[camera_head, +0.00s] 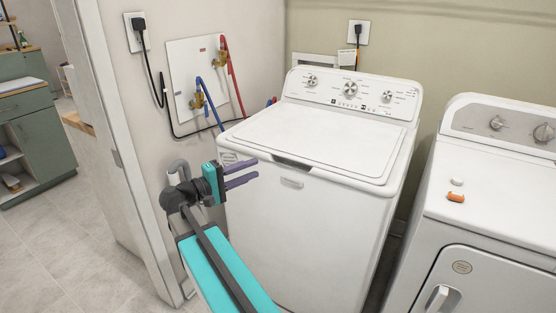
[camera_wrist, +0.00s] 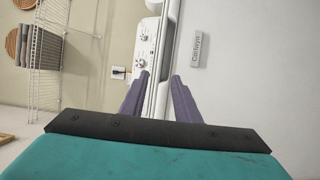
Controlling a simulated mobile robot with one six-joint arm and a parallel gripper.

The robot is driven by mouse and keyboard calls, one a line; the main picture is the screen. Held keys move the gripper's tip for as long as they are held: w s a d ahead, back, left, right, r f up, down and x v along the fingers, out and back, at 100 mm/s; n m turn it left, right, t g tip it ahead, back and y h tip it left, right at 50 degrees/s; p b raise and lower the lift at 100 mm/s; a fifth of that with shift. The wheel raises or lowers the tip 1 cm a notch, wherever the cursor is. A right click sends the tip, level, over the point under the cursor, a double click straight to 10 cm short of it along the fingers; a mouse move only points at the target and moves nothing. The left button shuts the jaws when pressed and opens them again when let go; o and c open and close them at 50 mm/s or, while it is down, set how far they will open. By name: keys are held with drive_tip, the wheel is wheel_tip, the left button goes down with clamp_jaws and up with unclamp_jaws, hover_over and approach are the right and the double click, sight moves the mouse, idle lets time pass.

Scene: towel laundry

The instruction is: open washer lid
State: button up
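The white washer (camera_head: 300,220) stands against the wall with its lid (camera_head: 325,135) closed and flat. A recessed dark handle notch (camera_head: 292,162) shows at the middle of the lid's front edge. My gripper (camera_head: 256,169) is to the left of the notch, at about lid-edge height, in front of the washer. Its two purple fingers are apart with nothing held between them. In the wrist view my gripper (camera_wrist: 160,76) faces along the washer's front top edge, which shows between the fingers, turned sideways. Whether the fingers touch the washer cannot be told.
A white dryer (camera_head: 490,210) stands to the right with a small orange item (camera_head: 455,197) on top. A door frame (camera_head: 115,150) is close on the left. Red and blue hoses (camera_head: 209,103) hang on the wall behind. A wire shelf (camera_wrist: 45,60) shows in the wrist view.

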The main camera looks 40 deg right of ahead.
sight(283, 157)
drive_tip(key=d, duration=0.3)
drive_tip(key=s+d, duration=0.1)
drive_tip(key=d, duration=0.7)
drive_tip(key=shift+s+d+p, duration=0.2)
drive_tip(key=shift+s+p, duration=0.1)
drive_tip(key=shift+s, duration=0.1)
clamp_jaws()
